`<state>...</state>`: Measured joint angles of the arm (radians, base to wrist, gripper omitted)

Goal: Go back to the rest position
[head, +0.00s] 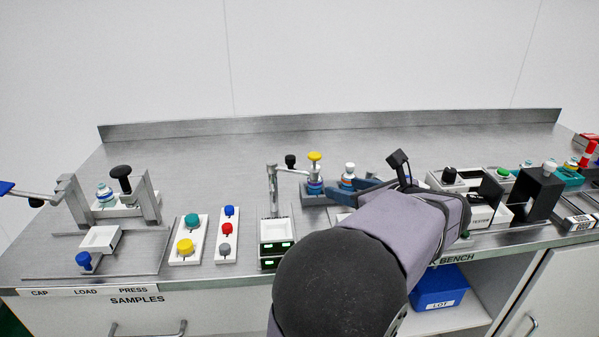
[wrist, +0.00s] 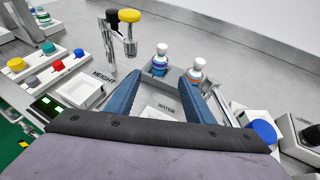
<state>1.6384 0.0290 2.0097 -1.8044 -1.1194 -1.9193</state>
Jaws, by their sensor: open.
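My gripper (head: 368,186) reaches over the middle of the steel bench in the head view, with my arm covering much of the front. In the wrist view my gripper's two blue fingers (wrist: 165,95) stand apart with nothing between them. Beyond the fingertips stand two small bottles with banded sides, the left one (wrist: 160,62) and the right one (wrist: 196,70), both apart from the fingers. A white tray marked WATER (wrist: 158,112) lies below and between the fingers.
A post with a yellow knob (wrist: 129,16) rises left of the fingers. Button panels (head: 188,240) and a press station (head: 122,190) stand to the left. A black frame (head: 535,190) and other fixtures crowd the right. The bench's back strip (head: 330,140) is clear.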

